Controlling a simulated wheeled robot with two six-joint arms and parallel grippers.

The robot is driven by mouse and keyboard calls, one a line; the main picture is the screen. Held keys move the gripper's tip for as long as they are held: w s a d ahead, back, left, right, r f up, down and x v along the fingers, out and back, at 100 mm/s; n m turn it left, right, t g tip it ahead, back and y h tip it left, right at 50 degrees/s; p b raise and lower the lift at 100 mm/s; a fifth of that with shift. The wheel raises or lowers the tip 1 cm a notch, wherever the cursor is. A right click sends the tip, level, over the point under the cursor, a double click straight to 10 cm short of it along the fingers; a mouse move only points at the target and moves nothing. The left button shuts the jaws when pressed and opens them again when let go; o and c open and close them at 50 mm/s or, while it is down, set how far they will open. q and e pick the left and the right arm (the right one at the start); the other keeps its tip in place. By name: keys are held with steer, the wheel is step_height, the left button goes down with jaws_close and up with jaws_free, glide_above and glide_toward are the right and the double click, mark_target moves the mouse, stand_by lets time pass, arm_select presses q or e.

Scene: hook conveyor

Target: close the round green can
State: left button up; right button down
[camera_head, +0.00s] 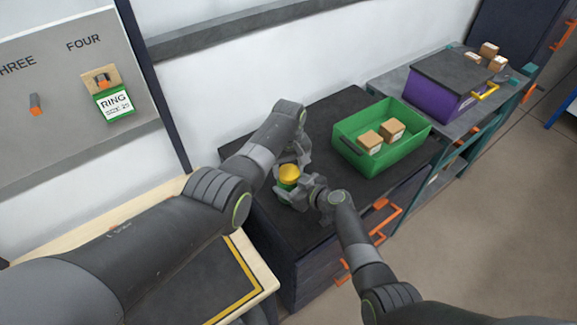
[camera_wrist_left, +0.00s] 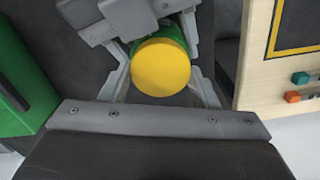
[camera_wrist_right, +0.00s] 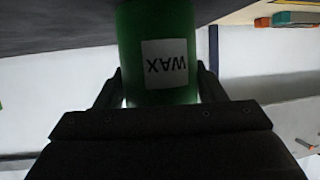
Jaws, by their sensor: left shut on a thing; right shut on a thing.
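The round green can (camera_head: 287,186) stands upright on the dark cabinet top, with a yellow lid (camera_head: 289,172) on it. In the left wrist view the lid (camera_wrist_left: 161,68) is seen as a yellow disc covering the can's top, with the green side (camera_wrist_left: 174,30) behind it. My left gripper (camera_head: 291,166) is shut on the lid from above. My right gripper (camera_head: 293,192) is shut on the can's body from the side. In the right wrist view the can (camera_wrist_right: 158,30) shows a white label reading WAX, upside down. Whether the lid is fully seated is hidden.
A green bin (camera_head: 385,135) with two small boxes (camera_head: 370,142) stands to the right on the same cabinet top. A purple bin (camera_head: 437,88) with a dark lid is further right. A wall board (camera_head: 62,75) hangs at left. A wooden-edged table (camera_head: 262,283) is in front at left.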

arm_select(q)
steer(key=m, duration=0.6)
steer(key=shift+d, duration=0.1)
steer(key=o, duration=1)
steer(key=shift+c, duration=0.2)
steer(key=shift+r, duration=2.25)
steer(key=shift+c, duration=0.4)
steer(key=n, duration=0.2)
steer(key=r+n, duration=0.1)
steer(key=shift+r+n, duration=0.2)
steer(key=shift+n, duration=0.2)
steer(key=n, duration=0.2)
steer(key=r+n, duration=0.1)
steer(key=n, duration=0.2)
steer(key=shift+s+r+n, duration=0.2)
steer(key=shift+r+n, duration=0.1)
steer(key=shift+r, duration=0.1)
